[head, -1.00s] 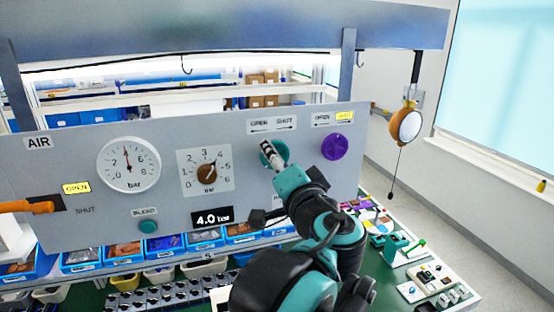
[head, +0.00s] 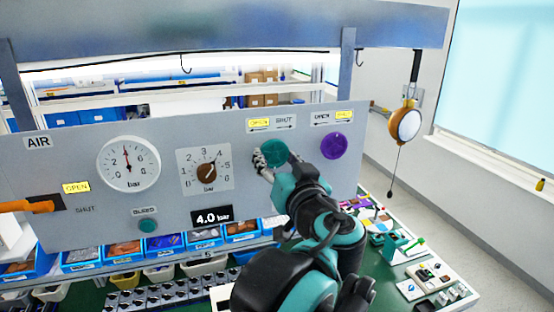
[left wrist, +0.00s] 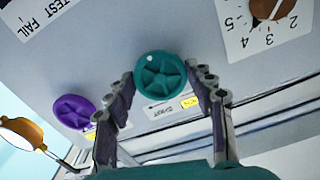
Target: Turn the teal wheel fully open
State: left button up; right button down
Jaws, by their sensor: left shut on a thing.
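The teal wheel (head: 274,152) is on the grey panel, below an OPEN/SHUT label (head: 271,123) whose OPEN side is lit yellow. A pale dot shows on the wheel's face. Exact finger contact is hard to see. My right gripper is not in view.
A purple wheel (head: 334,146) is just right of the teal one, its SHUT label lit. Left are a knob dial (head: 207,173), a round gauge (head: 129,163) and an orange lever (head: 28,206).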

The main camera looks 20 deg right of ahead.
pick_arm(q)
jog(key=shift+f+n, duration=0.15)
jog(key=shift+n, duration=0.15)
jog(key=o, duration=1.2)
jog(key=shift+c, duration=0.2)
jog(key=s, duration=1.2)
jog(key=shift+d, duration=0.2)
